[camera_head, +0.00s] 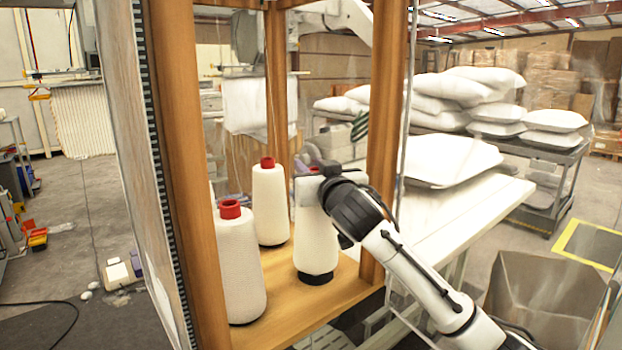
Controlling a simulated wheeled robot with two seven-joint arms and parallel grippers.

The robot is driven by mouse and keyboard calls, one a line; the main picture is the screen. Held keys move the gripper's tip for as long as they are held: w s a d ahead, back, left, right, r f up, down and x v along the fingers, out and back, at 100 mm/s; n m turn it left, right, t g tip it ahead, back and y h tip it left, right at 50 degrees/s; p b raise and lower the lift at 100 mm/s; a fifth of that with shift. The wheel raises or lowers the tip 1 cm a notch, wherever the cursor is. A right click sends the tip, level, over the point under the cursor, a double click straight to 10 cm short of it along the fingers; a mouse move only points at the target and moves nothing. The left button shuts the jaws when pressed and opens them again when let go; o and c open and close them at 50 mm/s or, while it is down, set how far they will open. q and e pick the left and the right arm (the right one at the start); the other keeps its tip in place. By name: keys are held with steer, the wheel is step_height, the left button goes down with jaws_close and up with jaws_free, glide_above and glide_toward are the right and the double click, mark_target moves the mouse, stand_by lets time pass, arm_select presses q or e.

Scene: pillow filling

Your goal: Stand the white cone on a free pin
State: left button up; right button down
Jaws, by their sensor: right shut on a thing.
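My right gripper (314,174) reaches in from the right and is shut at the top of a white cone (316,240). This cone is upright at the right of the wooden shelf (278,297), with a dark disc at its foot. Its top is mostly hidden by the gripper, and I cannot tell whether it is clear of the shelf. Two more white cones with red tops stand upright there, one at the front left (241,270) and one further back (269,205). No bare pin can be made out. My left gripper is out of view.
Wooden posts frame the shelf; the front left post (190,170) and the right post (384,130) stand close to the cones. A white table (450,215) with a pillow (447,160) is on the right, and an open bin (540,295) stands at the lower right.

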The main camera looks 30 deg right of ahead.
steer(key=shift+f, duration=0.9)
steer(key=c, duration=1.4)
jaws_free()
steer(key=shift+f, duration=0.1)
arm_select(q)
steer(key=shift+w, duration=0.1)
arm_select(e)
steer(key=shift+o, duration=0.2)
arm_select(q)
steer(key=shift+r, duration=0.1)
